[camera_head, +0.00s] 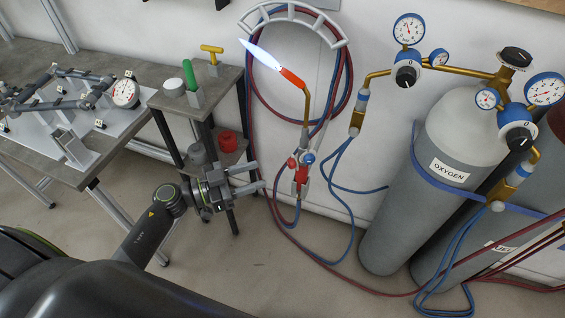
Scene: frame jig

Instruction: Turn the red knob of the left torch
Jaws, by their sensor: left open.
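One torch (306,108) is in view, upright in front of the wall, with a brass neck and an orange-red tip. A bluish-white flame (262,55) comes from its tip, pointing up and left. On its lower body are a red knob (292,163) on the left and a blue knob (310,157) on the right. My left gripper (257,178) comes in from the left with its fingers apart and empty. Its fingertips point right, towards the red knob, and look a short way from it. My right gripper is not in view.
A small stand (211,92) with a yellow-handled item, a green item and a red pot (227,141) is close behind my left gripper. A workbench (100,158) stands at left. Hoses (352,225) hang below the torch. The oxygen cylinder (410,205) is at right.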

